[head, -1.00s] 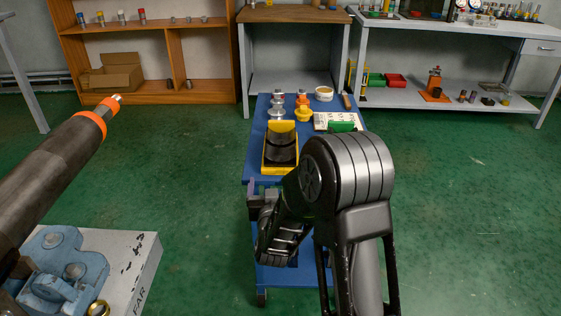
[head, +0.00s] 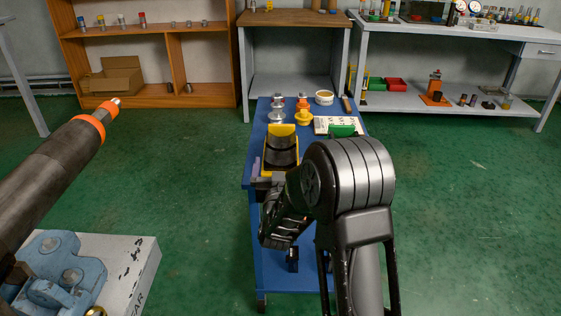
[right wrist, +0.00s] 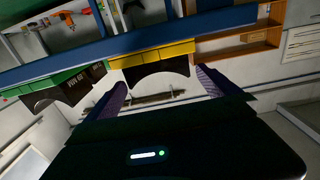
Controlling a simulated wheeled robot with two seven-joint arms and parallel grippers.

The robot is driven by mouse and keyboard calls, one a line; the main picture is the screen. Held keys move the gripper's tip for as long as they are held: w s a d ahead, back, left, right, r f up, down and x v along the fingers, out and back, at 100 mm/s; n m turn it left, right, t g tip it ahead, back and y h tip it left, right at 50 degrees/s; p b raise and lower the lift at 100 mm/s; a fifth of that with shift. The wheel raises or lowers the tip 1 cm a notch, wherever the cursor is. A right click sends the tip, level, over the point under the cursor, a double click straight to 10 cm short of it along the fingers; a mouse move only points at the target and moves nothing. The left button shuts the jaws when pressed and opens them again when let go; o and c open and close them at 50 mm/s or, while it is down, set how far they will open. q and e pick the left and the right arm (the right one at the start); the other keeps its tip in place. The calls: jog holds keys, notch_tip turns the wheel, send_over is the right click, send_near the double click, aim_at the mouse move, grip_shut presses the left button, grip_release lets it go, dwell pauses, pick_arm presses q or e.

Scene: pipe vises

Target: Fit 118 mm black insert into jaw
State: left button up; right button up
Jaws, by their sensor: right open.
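A yellow holder (head: 268,157) stands near the front of the blue cart top with a curved black insert (head: 281,149) in it. In the right wrist view the black insert (right wrist: 157,67) shows as a dark arch under the yellow holder (right wrist: 165,50). My right gripper (head: 270,176) is at the cart's front edge, close before the holder, partly hidden by my arm. Its two purple fingers (right wrist: 160,90) are apart, with the arch beyond and between them; contact cannot be told. A blue vise (head: 62,268) is at the lower left. My left gripper is not in view.
A dark pipe (head: 55,175) with an orange ring slants in from the left. A green holder (head: 342,131) stands right of the yellow one; it also shows in the right wrist view (right wrist: 62,82). Metal and orange parts (head: 303,110) fill the cart's back. Green floor is clear around.

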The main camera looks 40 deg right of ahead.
aim_at(281, 158)
jog(key=shift+x, duration=2.6)
jog(key=shift+s+d+r, duration=0.1)
jog(key=c, duration=1.3)
jog(key=shift+r, duration=0.1)
notch_tip(281, 158, up, 10)
jog(key=shift+f+p, duration=0.1)
jog(key=shift+p, duration=0.8)
